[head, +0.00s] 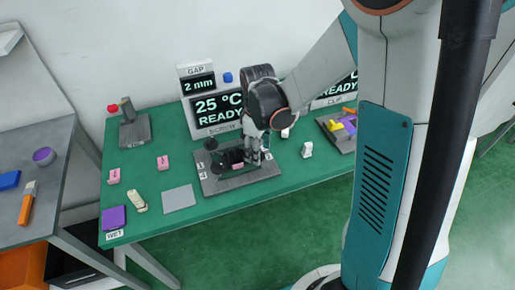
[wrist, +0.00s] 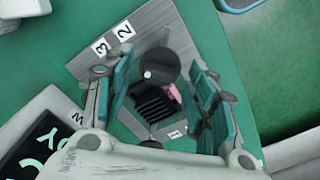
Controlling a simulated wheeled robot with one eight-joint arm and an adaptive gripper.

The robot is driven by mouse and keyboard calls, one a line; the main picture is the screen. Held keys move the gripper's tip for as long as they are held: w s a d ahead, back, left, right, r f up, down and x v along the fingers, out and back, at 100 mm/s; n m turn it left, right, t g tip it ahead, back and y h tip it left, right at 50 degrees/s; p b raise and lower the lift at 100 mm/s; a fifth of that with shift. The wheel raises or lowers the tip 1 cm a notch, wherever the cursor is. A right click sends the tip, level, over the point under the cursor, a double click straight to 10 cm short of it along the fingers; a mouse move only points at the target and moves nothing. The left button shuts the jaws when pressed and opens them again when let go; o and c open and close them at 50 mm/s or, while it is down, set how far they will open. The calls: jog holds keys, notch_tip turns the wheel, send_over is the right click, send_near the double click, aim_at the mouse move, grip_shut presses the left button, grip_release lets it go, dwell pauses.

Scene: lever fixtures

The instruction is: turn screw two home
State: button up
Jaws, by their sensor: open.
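The grey fixture plate (head: 240,183) lies on the green table, and it fills the middle of the wrist view (wrist: 150,27). White tags 2 (wrist: 123,31) and 3 (wrist: 99,47) sit together at one edge, with tag 1 (wrist: 175,133) at another. A dark round screw head (wrist: 162,65) with a white spot lies between my fingers in the wrist view, the one closest to tag 2. Contact cannot be seen. My gripper (wrist: 163,78) is open and points down over the plate; it also shows in the head view (head: 254,157).
A ribbed black block (wrist: 153,103) and a pink piece (wrist: 173,92) sit beside the screw head. A display reading 25 °C READY (head: 218,110) stands behind the plate. A grey pad (head: 179,199) and purple block (head: 114,217) lie left. A tray (head: 338,134) is at right.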

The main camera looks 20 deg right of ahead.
jog(key=c, duration=1)
jog(key=shift+c, duration=0.2)
